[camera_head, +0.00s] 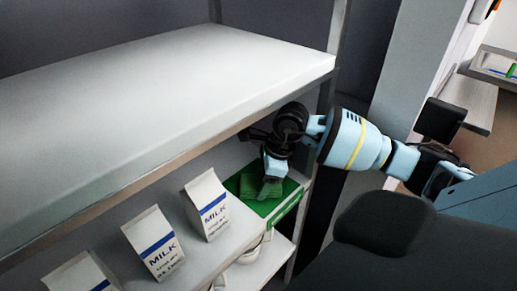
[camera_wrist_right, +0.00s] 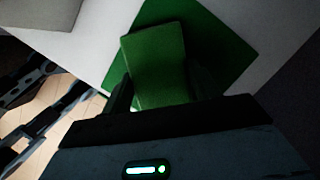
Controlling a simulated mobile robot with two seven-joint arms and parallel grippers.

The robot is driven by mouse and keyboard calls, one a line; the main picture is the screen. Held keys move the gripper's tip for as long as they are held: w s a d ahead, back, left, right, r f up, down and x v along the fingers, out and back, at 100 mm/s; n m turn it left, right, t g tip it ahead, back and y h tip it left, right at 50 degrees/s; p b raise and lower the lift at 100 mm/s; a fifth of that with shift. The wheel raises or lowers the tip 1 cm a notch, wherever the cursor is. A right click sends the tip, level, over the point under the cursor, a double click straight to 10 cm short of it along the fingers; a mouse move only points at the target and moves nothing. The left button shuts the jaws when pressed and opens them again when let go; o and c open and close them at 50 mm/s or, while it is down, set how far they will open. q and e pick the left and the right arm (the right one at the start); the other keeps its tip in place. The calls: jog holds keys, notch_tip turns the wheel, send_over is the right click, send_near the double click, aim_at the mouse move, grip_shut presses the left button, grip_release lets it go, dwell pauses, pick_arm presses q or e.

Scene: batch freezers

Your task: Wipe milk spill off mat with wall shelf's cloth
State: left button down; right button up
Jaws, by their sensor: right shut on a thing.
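A green cloth (camera_head: 252,181) is at the right end of the shelf below the top board. In the right wrist view the cloth (camera_wrist_right: 158,62) is a folded green piece between my fingers. My right gripper (camera_head: 268,188) reaches in from the right, pointing down, and is shut on the cloth; its fingers also show in the right wrist view (camera_wrist_right: 162,95). Under the cloth lies a flat, darker green piece (camera_wrist_right: 222,42), with a green edge (camera_head: 287,207) in the head view. I cannot tell whether this is a mat. No milk spill shows. My left gripper is not in view.
Milk cartons (camera_head: 207,205) stand in a row left of the cloth on the same shelf (camera_head: 205,250). The thick white top board (camera_head: 160,85) lies close above my gripper. A dark upright post stands right of it. White rounded items (camera_head: 250,254) sit on a lower shelf.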

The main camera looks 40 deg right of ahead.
aim_at(246, 186)
jog(key=shift+s+d+r+p, duration=0.15)
jog(key=shift+s+r+p, duration=0.15)
jog(key=shift+p, duration=0.1)
jog(key=shift+c, duration=0.4)
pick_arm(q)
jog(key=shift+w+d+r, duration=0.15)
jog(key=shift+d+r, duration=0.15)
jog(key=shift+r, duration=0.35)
pick_arm(e)
jog(key=shift+a+r, duration=0.15)
jog(key=shift+a, duration=0.05)
jog(key=shift+w+a, duration=0.1)
jog(key=shift+a, duration=0.25)
jog(key=shift+w+a+f, duration=0.15)
jog(key=shift+a+f, duration=0.05)
jog(key=shift+a, duration=0.25)
jog(key=shift+w+a+f, duration=0.1)
jog(key=shift+a+f, duration=0.1)
jog(key=shift+a, duration=0.25)
jog(key=shift+s+a, duration=0.2)
jog(key=shift+a, duration=0.45)
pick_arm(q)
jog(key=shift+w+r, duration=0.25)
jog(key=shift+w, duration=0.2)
pick_arm(e)
jog(key=shift+f, duration=0.1)
jog(key=shift+w, duration=0.1)
